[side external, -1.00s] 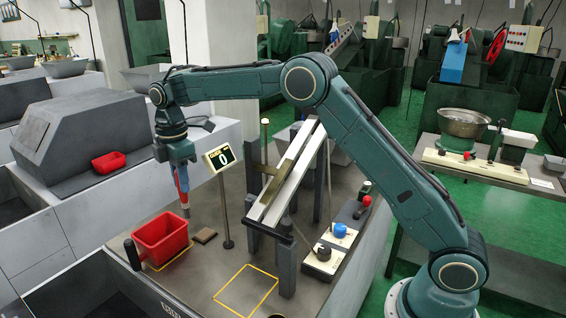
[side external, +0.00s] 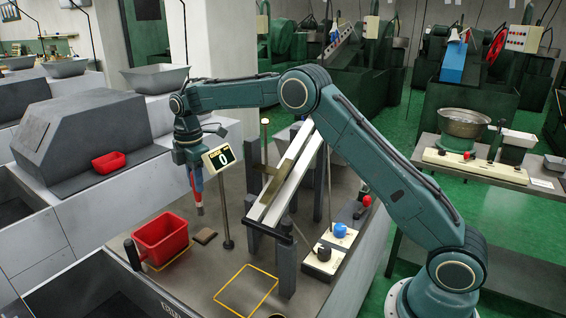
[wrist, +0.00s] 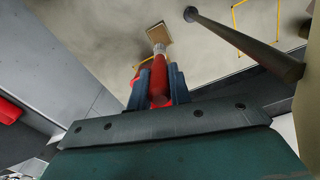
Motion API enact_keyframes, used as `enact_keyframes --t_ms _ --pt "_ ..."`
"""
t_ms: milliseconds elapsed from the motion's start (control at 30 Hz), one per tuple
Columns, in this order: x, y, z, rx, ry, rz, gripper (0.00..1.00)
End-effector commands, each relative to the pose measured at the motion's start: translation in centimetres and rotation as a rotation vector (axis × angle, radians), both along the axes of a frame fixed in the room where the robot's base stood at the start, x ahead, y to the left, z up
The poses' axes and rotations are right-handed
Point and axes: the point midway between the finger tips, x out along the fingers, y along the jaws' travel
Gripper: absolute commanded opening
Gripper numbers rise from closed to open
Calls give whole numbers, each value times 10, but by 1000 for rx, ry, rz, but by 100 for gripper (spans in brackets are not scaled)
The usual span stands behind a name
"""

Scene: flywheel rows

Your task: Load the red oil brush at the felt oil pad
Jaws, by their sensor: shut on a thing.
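My gripper (side external: 194,175) is shut on the red oil brush (side external: 197,188), which hangs tip down above the bench. In the wrist view the red brush (wrist: 158,78) sits between the blue fingers of my gripper (wrist: 159,82), its pale tip pointing at the brown felt oil pad (wrist: 159,33). In the side view the felt oil pad (side external: 206,236) lies flat on the bench, below the brush and apart from it. The gap between tip and pad is hard to judge.
A red bin (side external: 161,240) stands left of the pad. A counter display (side external: 218,158) on a thin post (side external: 226,225) stands close right of my gripper. The sloped rail (side external: 288,175) is farther right. A yellow outlined square (side external: 246,291) on the bench is empty.

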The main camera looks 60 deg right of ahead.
Motion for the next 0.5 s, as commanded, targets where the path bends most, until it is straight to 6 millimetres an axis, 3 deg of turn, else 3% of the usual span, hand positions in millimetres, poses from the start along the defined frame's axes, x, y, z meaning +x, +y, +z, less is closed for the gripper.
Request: enact_keyframes --t_ms 500 --pt "0 0 -10 0 -1 0 0"
